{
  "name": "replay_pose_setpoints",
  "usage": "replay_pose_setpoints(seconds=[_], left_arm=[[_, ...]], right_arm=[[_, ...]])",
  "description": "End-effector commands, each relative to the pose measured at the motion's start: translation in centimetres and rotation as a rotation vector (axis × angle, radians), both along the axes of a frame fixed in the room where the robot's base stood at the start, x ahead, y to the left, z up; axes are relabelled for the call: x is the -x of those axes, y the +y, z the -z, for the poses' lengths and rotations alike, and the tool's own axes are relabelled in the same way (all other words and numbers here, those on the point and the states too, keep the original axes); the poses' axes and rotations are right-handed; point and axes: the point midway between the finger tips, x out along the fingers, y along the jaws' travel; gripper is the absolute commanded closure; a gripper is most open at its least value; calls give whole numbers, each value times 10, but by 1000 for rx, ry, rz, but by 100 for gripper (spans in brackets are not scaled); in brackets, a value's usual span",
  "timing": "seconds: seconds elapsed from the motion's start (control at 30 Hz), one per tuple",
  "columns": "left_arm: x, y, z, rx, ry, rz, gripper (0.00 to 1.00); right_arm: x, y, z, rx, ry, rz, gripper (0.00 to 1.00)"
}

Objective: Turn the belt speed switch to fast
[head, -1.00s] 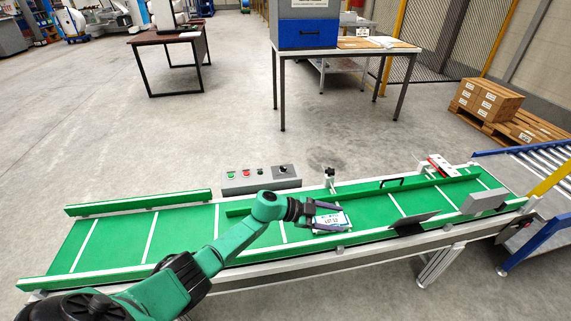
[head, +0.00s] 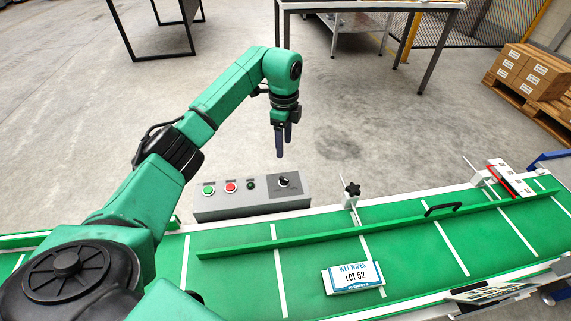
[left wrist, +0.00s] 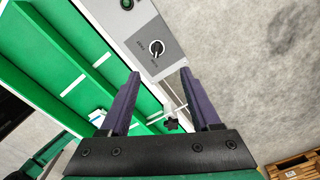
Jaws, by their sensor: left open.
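The belt speed switch (head: 284,181) is a black rotary knob on a dark square plate at the right end of the grey control box (head: 250,208). In the left wrist view the knob (left wrist: 156,47) shows a pale pointer mark, with small labels beside it that I cannot read surely. My left gripper (head: 283,152) hangs with its fingers pointing down, above and apart from the knob. In the left wrist view its two purple fingers (left wrist: 160,83) are spread with nothing between them, and the knob lies beyond their tips. My right gripper is not in view.
A black star knob (head: 352,190) on a post stands right of the box.

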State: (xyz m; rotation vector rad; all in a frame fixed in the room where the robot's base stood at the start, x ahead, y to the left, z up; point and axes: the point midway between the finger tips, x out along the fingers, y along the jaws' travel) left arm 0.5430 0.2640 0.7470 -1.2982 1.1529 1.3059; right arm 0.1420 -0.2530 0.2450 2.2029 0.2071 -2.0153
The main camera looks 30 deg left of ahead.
Motion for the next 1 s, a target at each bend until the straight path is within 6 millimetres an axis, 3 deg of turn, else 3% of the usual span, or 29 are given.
replay_pose_setpoints(seconds=[0.17, 0.43, 0.6, 0.73, 0.97, 1.0], left_arm=[[1, 0, 27, -1, 6, -1, 36], [2, -2, 101, 2, 7, 1, 36], [1, -2, 134, 3, 2, 2, 36], [2, -1, 144, 2, 2, 2, 36], [1, -1, 144, 2, 1, 2, 36], [1, -1, 144, 2, 1, 2, 52]], right_arm=[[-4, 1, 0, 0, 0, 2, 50], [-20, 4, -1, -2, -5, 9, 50], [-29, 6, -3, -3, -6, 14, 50], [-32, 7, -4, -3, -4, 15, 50], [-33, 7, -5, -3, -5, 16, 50], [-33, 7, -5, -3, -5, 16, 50]])
